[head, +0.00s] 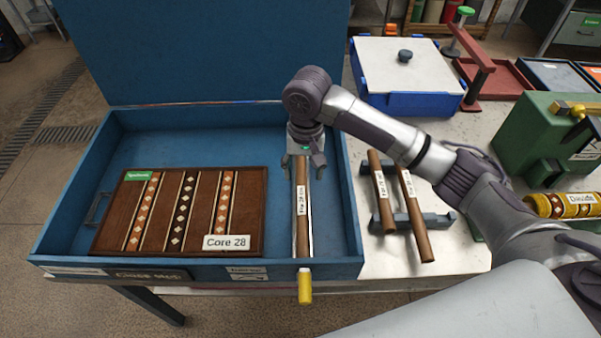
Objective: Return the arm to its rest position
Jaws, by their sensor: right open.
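My right arm comes in from the right, and its gripper (305,165) points down at the right side of the open blue case (345,215). The gripper is open. Its fingers show at either side of the far end of a brown labelled rod (302,235). I cannot tell whether they touch it. The rod lies lengthwise along the case's right side, with a yellow end (305,288) sticking out over the front edge. My left gripper is not in view.
A brown patterned board (193,222) marked "Core 28" lies in the case. Right of the case, two more rods (380,190) (413,215) rest on a dark rack. Behind stand a blue box with a white lid (400,65) and a red stand (478,70). A green machine (535,125) is at right.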

